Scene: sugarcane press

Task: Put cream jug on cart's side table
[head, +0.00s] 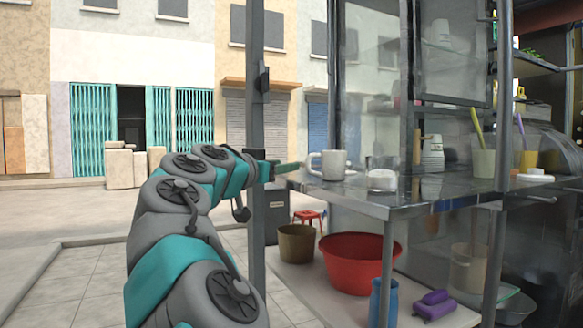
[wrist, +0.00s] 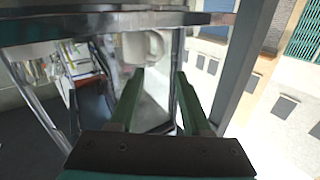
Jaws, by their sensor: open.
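The cream jug (head: 333,165), a pale, mug-like jug with its handle toward the left, stands upright on the metal side table (head: 345,190), near its left end. My gripper (head: 290,167) is just left of the jug at about its height, its fingers pointing toward it. In the wrist view, which looks upside down, my gripper's (wrist: 160,72) two green fingers are apart with nothing between them. The jug (wrist: 140,47) shows there beyond the fingertips, nearer the left finger. I cannot tell the exact gap between fingers and jug.
A small white object (head: 382,180) sits right of the jug. White stacked cups (head: 433,155) and a cream cup (head: 484,163) stand further right. A grey post (head: 257,200) rises beside my gripper. Below are a red basin (head: 352,265), a brown bucket (head: 297,245) and a purple object (head: 434,305).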

